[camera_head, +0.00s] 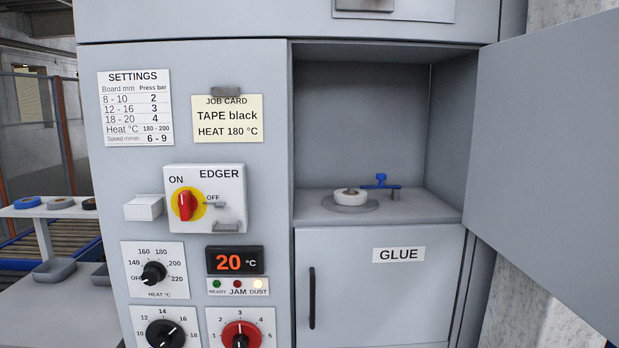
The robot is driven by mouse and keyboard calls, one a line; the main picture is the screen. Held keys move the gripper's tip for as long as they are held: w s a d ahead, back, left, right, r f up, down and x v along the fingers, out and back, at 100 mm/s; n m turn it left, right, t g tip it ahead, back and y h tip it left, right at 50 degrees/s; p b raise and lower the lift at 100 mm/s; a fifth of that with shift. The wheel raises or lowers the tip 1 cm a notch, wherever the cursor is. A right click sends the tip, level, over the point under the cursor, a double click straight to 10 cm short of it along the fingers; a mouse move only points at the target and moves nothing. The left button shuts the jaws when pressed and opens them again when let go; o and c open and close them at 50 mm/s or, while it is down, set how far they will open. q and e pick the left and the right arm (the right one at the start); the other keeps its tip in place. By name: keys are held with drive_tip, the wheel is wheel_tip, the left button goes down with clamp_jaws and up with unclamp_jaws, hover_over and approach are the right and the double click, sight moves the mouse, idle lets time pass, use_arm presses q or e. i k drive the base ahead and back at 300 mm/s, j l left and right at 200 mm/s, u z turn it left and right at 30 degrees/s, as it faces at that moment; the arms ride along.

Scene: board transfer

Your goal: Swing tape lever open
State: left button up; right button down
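The tape lever (379,186) is a small blue bar with an upright blue knob. It sits in the open upper compartment of the edger cabinet, just behind and to the right of a white tape roll (351,197). The bar lies roughly level, with its left end close to the roll and its right end over a short grey post (395,195). Whether the lever touches the roll cannot be told. The roll lies on a round grey plate (368,205). Neither of my grippers is in view.
A large grey door (550,150) stands swung open at the right of the compartment. A shut GLUE door (375,290) with a black handle is below. Switches and dials fill the left panel (270,150). Several tape rolls lie on a side shelf (40,212) at far left.

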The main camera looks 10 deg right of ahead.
sight(380, 177)
drive_tip(key=j, duration=0.65)
drive_tip(key=i+j+z, duration=0.1)
drive_tip(key=j, duration=0.55)
